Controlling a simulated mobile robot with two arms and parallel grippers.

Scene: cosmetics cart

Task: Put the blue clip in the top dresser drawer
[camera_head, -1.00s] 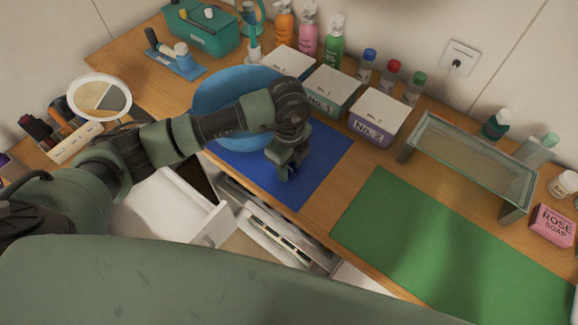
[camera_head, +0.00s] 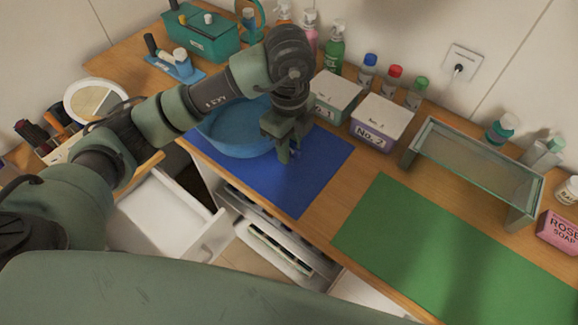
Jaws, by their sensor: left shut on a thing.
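My left gripper (camera_head: 288,152) is above the blue mat (camera_head: 310,178), just right of the blue round bowl (camera_head: 235,140). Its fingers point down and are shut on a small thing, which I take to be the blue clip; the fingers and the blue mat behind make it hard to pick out. An open white drawer (camera_head: 160,212) sticks out below the table's front edge at the left, and its visible inside looks empty. My arm hides part of the drawer's far left side. My right gripper is not in view.
White-lidded boxes (camera_head: 382,120) and bottles (camera_head: 335,45) stand behind the mat. A glass stand (camera_head: 470,160) is at the right, behind the clear green mat (camera_head: 440,240). Open shelves (camera_head: 265,240) lie below the front edge. A round mirror (camera_head: 95,102) stands at the left.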

